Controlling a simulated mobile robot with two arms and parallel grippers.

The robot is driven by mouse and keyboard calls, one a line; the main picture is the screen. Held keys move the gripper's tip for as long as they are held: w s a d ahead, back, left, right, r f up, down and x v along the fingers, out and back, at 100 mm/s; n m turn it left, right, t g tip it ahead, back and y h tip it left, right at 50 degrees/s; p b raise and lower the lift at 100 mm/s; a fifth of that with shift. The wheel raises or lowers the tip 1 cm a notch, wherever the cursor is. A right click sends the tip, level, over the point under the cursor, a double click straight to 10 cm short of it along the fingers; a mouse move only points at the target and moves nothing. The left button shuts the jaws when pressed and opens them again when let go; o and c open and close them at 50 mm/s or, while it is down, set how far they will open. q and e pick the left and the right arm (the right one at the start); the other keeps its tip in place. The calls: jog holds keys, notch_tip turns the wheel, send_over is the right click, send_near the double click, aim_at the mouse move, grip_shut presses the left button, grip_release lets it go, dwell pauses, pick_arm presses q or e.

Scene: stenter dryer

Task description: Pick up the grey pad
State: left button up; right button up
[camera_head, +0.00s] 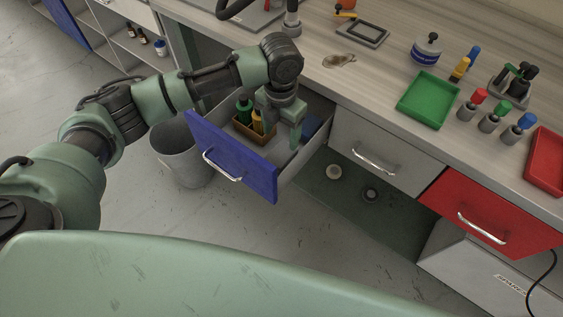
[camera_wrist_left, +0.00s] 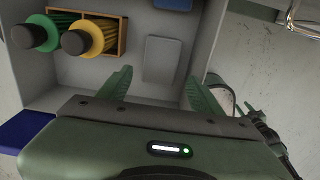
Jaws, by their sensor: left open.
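The grey pad (camera_wrist_left: 165,60) is a flat rounded rectangle lying on the floor of the open blue-fronted drawer (camera_head: 233,165), seen in the left wrist view. In the head view I cannot make it out clearly; my gripper and the drawer front cover much of that area. My left gripper (camera_head: 281,130) points down into the drawer. In the left wrist view its two green fingers (camera_wrist_left: 158,84) are spread apart and empty, with the pad just beyond the gap between the tips. My right gripper is not in view.
In the drawer, a brown box (camera_wrist_left: 122,37) holds a green and a yellow spool-like item beside the pad; a blue item (camera_wrist_left: 173,4) lies at the other end. The drawer walls are close. The bench top (camera_head: 350,78) carries a green tray (camera_head: 427,100) and several tools.

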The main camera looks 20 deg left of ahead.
aim_at(281, 153)
pick_arm(q)
jog(key=shift+f+b, duration=0.4)
jog(key=shift+f, duration=0.55)
notch_tip(281, 153, down, 8)
jog(key=shift+r, duration=0.25)
jog(key=c, duration=1.1)
jog(key=shift+r, duration=0.1)
